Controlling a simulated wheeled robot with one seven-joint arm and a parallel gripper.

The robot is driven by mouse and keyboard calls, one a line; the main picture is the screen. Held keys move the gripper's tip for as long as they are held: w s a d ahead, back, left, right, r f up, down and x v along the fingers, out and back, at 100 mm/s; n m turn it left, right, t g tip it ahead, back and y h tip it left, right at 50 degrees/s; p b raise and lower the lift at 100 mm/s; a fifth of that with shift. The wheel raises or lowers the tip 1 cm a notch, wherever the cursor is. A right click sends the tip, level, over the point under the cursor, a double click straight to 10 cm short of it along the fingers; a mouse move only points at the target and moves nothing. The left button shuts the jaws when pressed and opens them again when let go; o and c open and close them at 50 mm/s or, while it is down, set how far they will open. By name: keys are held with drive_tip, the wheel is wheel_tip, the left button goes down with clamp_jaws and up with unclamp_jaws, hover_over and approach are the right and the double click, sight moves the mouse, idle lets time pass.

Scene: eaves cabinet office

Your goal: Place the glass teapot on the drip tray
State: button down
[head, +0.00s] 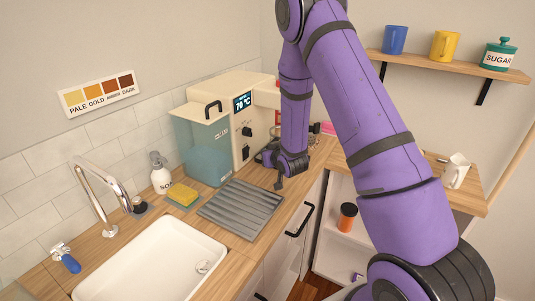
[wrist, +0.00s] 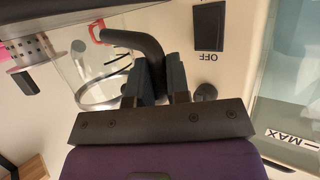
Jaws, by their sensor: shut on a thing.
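In the wrist view the glass teapot (wrist: 92,72) is clear, with a dark curved handle (wrist: 135,42). My gripper (wrist: 155,78) is shut on that handle. In the head view my gripper (head: 266,157) is low in front of the beige machine, and I cannot make out the teapot there. Whether the teapot rests on something is not clear. The drip tray (head: 240,208) is a grey ribbed tray on the wooden counter, in front of the machine and right of the sink. Its top is empty, and my gripper is beyond its far right part.
The beige machine (head: 246,140) with a teal water tank (head: 201,150) stands behind the tray. A sponge (head: 183,194), soap bottle (head: 160,174) and white sink (head: 152,262) lie to the left. The counter edge is close on the tray's right.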

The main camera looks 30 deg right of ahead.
drive_tip(key=shift+f, duration=0.1)
drive_tip(key=c, duration=1.1)
unclamp_jaws()
